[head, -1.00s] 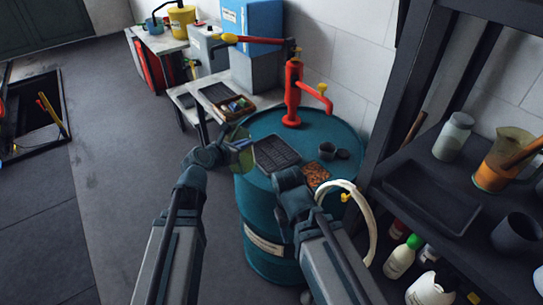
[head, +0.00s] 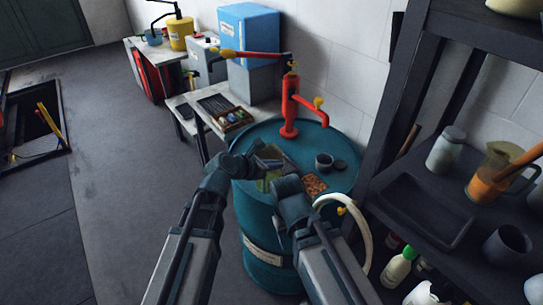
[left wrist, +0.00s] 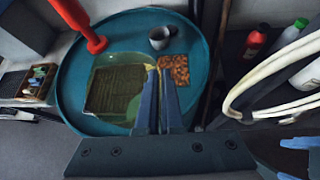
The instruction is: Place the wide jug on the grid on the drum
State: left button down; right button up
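The wide jug, see-through and greenish-yellow (left wrist: 138,61), is over the drum top in the left wrist view. The dark grid (left wrist: 113,92) shows through it. I cannot tell whether the jug touches the grid. In the head view the jug (head: 262,184) is mostly hidden behind my arms. My left gripper (head: 272,163) is shut on the jug at its right side; its blue fingers show close together in the left wrist view (left wrist: 160,80). The teal drum (head: 345,180) stands upright. My right gripper's fingers (left wrist: 293,160) are apart and empty, at the lower right of the left wrist view.
On the drum are a red hand pump (head: 290,112), a small grey cup (head: 324,162) and a tray of brown bits (head: 314,186). A pale hose (head: 362,225) hangs at its right. A dark shelf (head: 465,250) with vessels stands right.

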pick_arm(q)
jog(key=w+f+b, duration=0.2)
jog(key=w, duration=0.6)
jog(key=w+f+b, duration=0.3)
jog(key=w, duration=0.4)
jog(key=shift+w+d, duration=0.15)
jog(key=shift+w, duration=0.2)
jog(key=shift+f, duration=0.1)
jog(key=c, duration=1.5)
grip_release()
jog(key=shift+f, duration=0.1)
jog(key=o, duration=0.4)
jog(key=shift+o, duration=0.2)
